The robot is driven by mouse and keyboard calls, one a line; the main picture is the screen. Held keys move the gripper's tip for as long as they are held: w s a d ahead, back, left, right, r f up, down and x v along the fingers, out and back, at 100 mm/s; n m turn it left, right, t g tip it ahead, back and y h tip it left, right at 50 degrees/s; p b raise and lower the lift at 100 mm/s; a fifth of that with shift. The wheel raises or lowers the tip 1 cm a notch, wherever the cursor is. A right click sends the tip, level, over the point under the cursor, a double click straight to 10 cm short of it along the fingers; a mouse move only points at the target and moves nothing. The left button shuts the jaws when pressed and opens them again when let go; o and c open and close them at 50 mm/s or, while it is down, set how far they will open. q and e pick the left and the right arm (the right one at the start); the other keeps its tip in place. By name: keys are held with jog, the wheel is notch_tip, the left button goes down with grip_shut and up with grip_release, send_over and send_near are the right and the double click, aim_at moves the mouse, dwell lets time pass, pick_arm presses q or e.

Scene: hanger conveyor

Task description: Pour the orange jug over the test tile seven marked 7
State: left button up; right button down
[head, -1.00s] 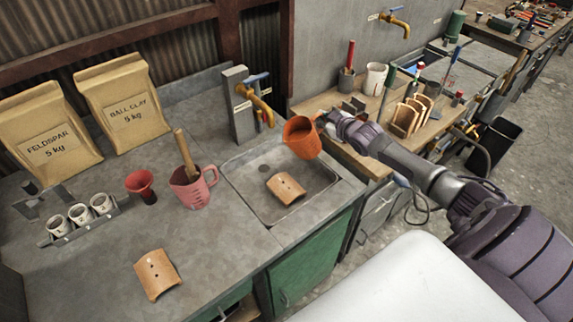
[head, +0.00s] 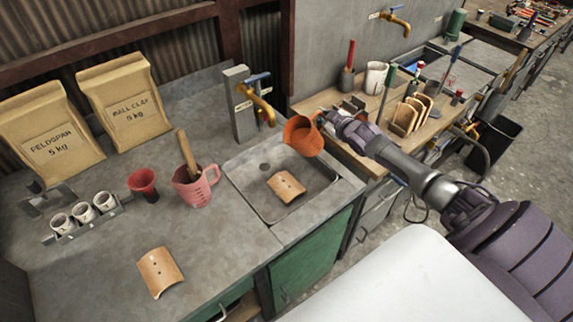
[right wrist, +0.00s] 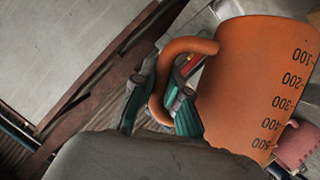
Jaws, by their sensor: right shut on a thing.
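The orange jug (head: 302,136) is tilted in the air above the sink, its mouth toward the left. In the right wrist view the jug (right wrist: 255,85) shows measuring marks on its side. My right gripper (head: 328,117) is shut on the jug's handle; its green-padded fingers (right wrist: 160,105) show at the handle in the wrist view. A curved tan tile (head: 286,186) lies in the sink below the jug. A second curved tile (head: 160,272) lies on the counter at the front left. I cannot read a number on either tile. No liquid stream is visible. My left gripper is out of view.
The sink (head: 244,178) has a brass tap (head: 259,105) behind it. A pink jug (head: 196,187) with a stick, a red funnel (head: 143,181) and several small cups (head: 82,212) stand to the left. Two paper sacks (head: 124,103) stand at the back.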

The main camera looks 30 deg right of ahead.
jog(key=shift+r, duration=0.3)
jog(key=shift+a+r+n+h+p, duration=0.15)
jog(key=shift+r+n+h+p, duration=0.1)
jog(key=shift+n+h+p, duration=0.15)
dwell(0.6)
jog(key=shift+a+r+n+t+h, duration=0.25)
jog(key=shift+r+n+t+h, duration=0.1)
jog(key=shift+n, duration=0.15)
jog(key=shift+f, duration=0.1)
jog(key=shift+a, duration=0.15)
jog(key=shift+a+r+n, duration=0.2)
jog(key=shift+n, duration=0.3)
